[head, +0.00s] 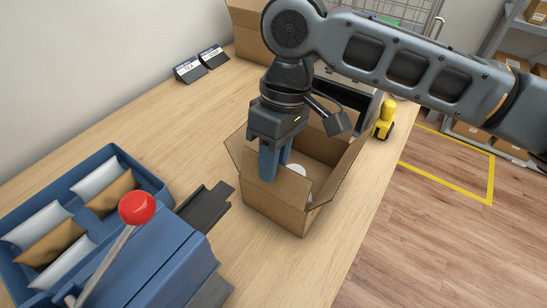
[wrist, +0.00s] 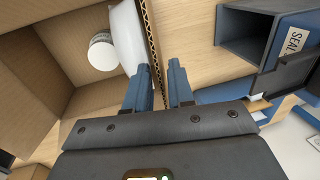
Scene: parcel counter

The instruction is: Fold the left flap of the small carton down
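The small carton (head: 275,212) stands open on the counter, with its flaps raised. Its left flap (head: 237,153) leans up and outward in the head view. My gripper (head: 270,172) points down at the near left side of the carton. In the wrist view my gripper (wrist: 160,78) is open, with a corrugated cardboard edge (wrist: 150,38) running between its two blue fingers. I cannot tell for sure which panel this edge belongs to. A white round item (wrist: 102,54) and a white pouch (wrist: 127,36) lie inside the carton.
A blue tray (head: 25,200) with several pouches and a blue device with a red-knobbed lever (head: 137,208) stand at the left. A dark plate (head: 205,207) lies near the carton. A yellow object (head: 385,120) stands behind, at right.

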